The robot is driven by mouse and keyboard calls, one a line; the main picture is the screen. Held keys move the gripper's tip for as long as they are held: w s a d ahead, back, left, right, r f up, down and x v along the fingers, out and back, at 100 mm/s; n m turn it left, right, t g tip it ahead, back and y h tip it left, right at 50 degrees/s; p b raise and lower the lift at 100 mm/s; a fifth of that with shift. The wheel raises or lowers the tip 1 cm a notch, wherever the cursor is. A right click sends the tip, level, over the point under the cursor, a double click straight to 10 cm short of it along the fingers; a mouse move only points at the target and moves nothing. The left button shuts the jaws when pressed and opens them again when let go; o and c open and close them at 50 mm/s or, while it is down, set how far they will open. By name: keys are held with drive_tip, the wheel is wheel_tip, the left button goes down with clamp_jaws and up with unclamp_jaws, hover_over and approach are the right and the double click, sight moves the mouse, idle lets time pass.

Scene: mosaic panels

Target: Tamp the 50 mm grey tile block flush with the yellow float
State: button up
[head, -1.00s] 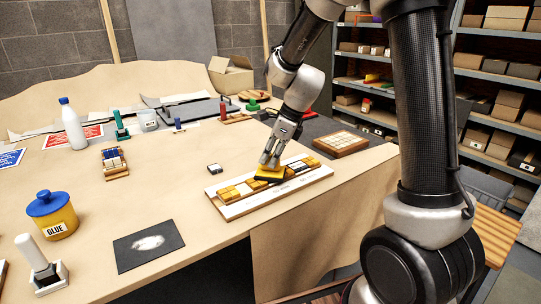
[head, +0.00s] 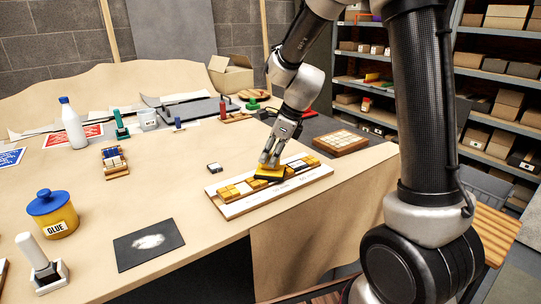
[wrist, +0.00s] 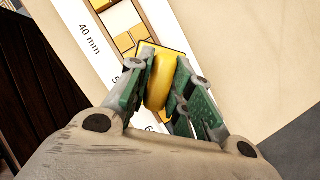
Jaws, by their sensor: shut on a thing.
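My gripper (head: 270,162) is shut on the yellow float (head: 268,173), above the middle of the white mosaic panel (head: 232,212). In the wrist view the float (wrist: 160,82) is upright between the green finger pads, with its flat plate over the row of tiles. A "40 mm" label (wrist: 89,39) shows on the panel's white strip, and part of a "5" shows beside the gripper. The 50 mm grey tile block is not visible; the float and fingers cover that part of the row. I cannot tell whether the float touches the tiles.
Yellow tile blocks (head: 237,187) show in the row left of the float. A small dark block with a white top (head: 214,168) lies behind the panel. A tile-filled wooden tray (head: 340,143) stands to the right. A glue pot (head: 52,215) and black mat (head: 148,243) are at left.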

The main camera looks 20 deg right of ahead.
drive_tip(key=shift+s+f, duration=0.1)
drive_tip(key=shift+f, duration=0.1)
clamp_jaws()
drive_tip(key=shift+r, duration=3.6)
